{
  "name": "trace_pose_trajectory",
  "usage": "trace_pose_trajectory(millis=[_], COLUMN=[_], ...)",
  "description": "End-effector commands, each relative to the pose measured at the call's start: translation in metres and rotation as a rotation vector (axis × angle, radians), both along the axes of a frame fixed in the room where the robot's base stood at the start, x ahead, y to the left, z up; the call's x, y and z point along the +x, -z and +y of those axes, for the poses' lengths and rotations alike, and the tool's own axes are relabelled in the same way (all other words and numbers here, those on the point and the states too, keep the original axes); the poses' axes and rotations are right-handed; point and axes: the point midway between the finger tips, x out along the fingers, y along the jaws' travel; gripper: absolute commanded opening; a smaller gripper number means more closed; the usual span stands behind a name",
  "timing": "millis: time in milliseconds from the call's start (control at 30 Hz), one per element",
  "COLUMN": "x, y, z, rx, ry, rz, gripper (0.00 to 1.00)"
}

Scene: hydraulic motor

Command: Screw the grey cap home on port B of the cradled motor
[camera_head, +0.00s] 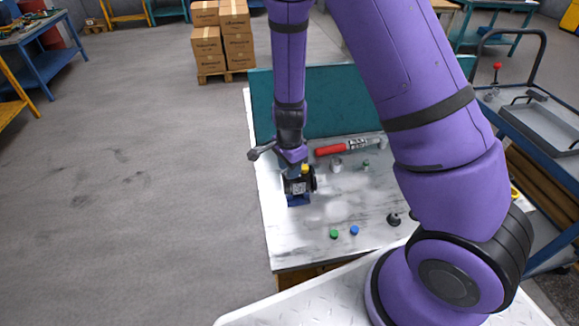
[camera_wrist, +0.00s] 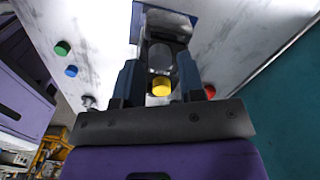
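The motor (camera_head: 299,186) is a dark block with a white label, standing in a blue cradle (camera_head: 297,201) at the left of the table. My gripper (camera_head: 293,162) points down at the top of the motor. In the wrist view my gripper's two dark fingers (camera_wrist: 160,70) stand apart. A rounded grey part (camera_wrist: 160,56) shows between them, and I cannot tell whether it is the grey cap or the motor, or whether the fingers touch it. A yellow cap (camera_wrist: 161,88) also shows between the fingers and by the motor's top in the head view (camera_head: 305,168). Port B is not identifiable.
A green cap (camera_head: 334,234), a blue cap (camera_head: 354,230) and a dark fitting (camera_head: 394,219) lie at the table's front. A red-handled tool (camera_head: 331,150) and small metal parts (camera_head: 337,165) lie behind. A teal panel (camera_head: 345,110) closes the back. The white tabletop (camera_head: 290,240) is clear front left.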

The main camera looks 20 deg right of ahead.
Motion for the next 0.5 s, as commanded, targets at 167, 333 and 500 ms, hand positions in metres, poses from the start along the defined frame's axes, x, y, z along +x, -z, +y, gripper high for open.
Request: trace_pose_trajectory(millis=[167, 333, 500], x=[0.0002, 0.0000, 0.0000], y=[0.0000, 0.0001, 0.0001], z=[-0.0003, -0.0002, -0.0001], rx=[0.000, 0.000, -0.001], ry=[-0.252, -0.317, -0.315], rz=[0.000, 0.000, -0.001], gripper=[0.36, 0.36, 0.36])
